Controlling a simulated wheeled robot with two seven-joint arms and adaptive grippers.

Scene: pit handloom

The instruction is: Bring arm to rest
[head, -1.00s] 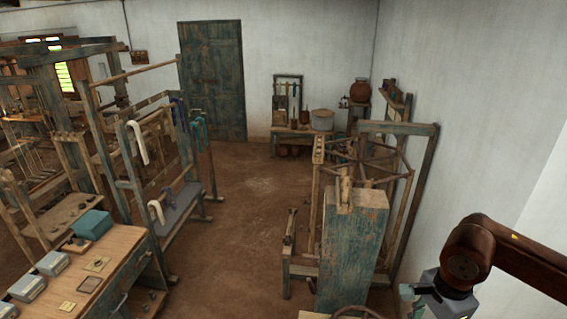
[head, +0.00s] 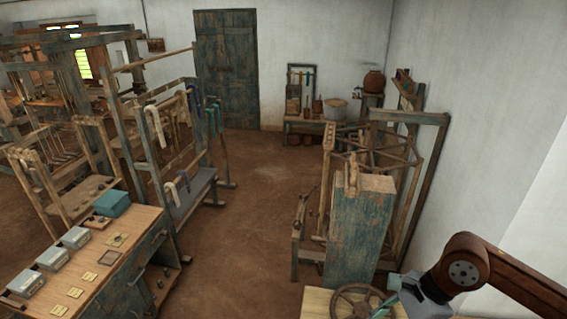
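My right arm (head: 463,274) comes in from the right edge, dark brown and bent at a round joint. Its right gripper (head: 388,304) hangs at the lower right, with a grey body and teal finger parts. It is beside a spoked wooden wheel (head: 352,302) on a light wooden top; I cannot tell whether they touch. The finger gap is not clear, and I see nothing held. My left gripper is not in view.
A worn blue-green cabinet (head: 358,235) and wooden frame (head: 430,180) stand behind the wheel, near the right wall. At left are a table (head: 118,262) with grey boxes and a loom frame (head: 125,130). The brown floor (head: 250,220) between is clear.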

